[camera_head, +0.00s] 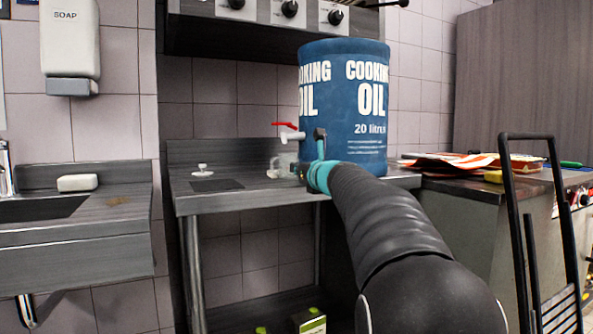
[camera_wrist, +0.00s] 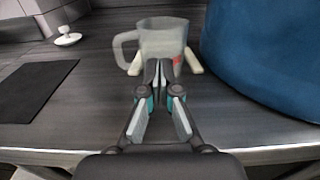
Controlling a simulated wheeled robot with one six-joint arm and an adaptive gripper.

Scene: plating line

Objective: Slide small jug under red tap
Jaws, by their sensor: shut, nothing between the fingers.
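The small jug (camera_head: 283,167) is clear, and stands upright on the steel counter. In the head view it is below the red tap (camera_head: 287,126), whose pale spout juts left from the blue oil drum (camera_head: 345,105); I cannot tell if they line up exactly. In the wrist view the jug (camera_wrist: 163,38) is straight ahead, handle to the left, with a red mark low on its right. My gripper (camera_wrist: 158,75) is shut and empty, its tips close against the jug's near side; whether they touch is unclear.
Pale strips (camera_wrist: 193,61) lie on either side of the jug's base. The drum (camera_wrist: 265,55) stands close on the right. A dark mat (camera_head: 216,185) and a small white knobbed object (camera_head: 203,170) lie to the left. Some bare counter is between mat and jug.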

